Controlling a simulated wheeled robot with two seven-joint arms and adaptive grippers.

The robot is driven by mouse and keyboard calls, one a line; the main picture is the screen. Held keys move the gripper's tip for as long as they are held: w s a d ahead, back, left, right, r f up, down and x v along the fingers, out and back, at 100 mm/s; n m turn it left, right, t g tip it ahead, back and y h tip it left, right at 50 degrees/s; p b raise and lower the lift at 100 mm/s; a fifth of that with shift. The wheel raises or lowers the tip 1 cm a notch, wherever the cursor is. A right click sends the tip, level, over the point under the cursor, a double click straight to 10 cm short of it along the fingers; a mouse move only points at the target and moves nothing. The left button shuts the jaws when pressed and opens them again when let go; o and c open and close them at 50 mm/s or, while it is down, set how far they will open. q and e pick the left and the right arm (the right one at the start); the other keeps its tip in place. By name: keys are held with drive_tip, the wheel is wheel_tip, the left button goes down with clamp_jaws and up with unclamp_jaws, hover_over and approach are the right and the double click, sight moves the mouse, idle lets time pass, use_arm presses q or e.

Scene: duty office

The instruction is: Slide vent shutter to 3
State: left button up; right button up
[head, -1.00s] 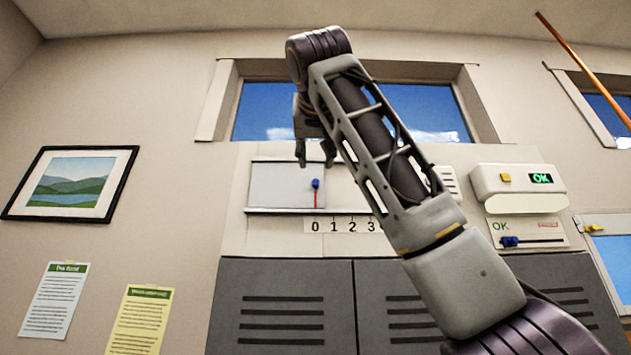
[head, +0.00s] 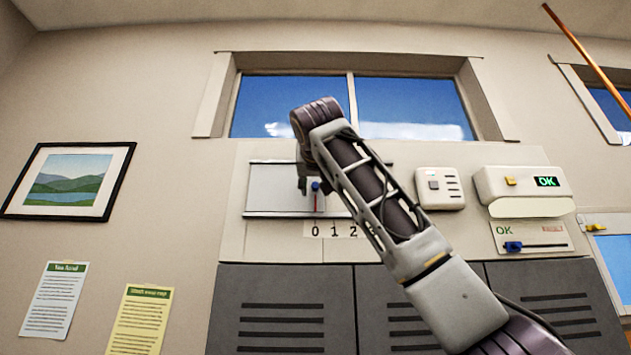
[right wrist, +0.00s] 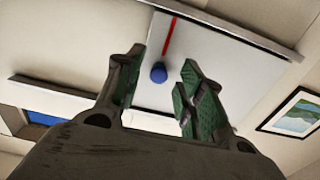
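The vent shutter (head: 272,188) is a pale panel in a dark-edged track on the wall. Its blue knob (head: 315,186) has a thin red pointer below it, above the 0 of the number scale (head: 333,231). The 3 is hidden behind my right arm. My right gripper (head: 308,184) is in front of the knob and partly hides the panel. In the right wrist view its two green-padded fingers (right wrist: 160,88) are apart, with the blue knob (right wrist: 158,73) showing in the gap near the tips. No contact is visible. My left gripper is out of view.
A white switch box (head: 439,187) and an OK display unit (head: 522,184) are right of the shutter. A blue-knobbed slider (head: 513,246) is below the display. Grey lockers (head: 285,285) stand below, and a window (head: 290,108) is above.

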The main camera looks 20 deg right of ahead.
drive_tip(key=shift+w+d, duration=0.2)
drive_tip(key=shift+w, duration=0.4)
drive_tip(key=shift+c, duration=0.4)
clamp_jaws()
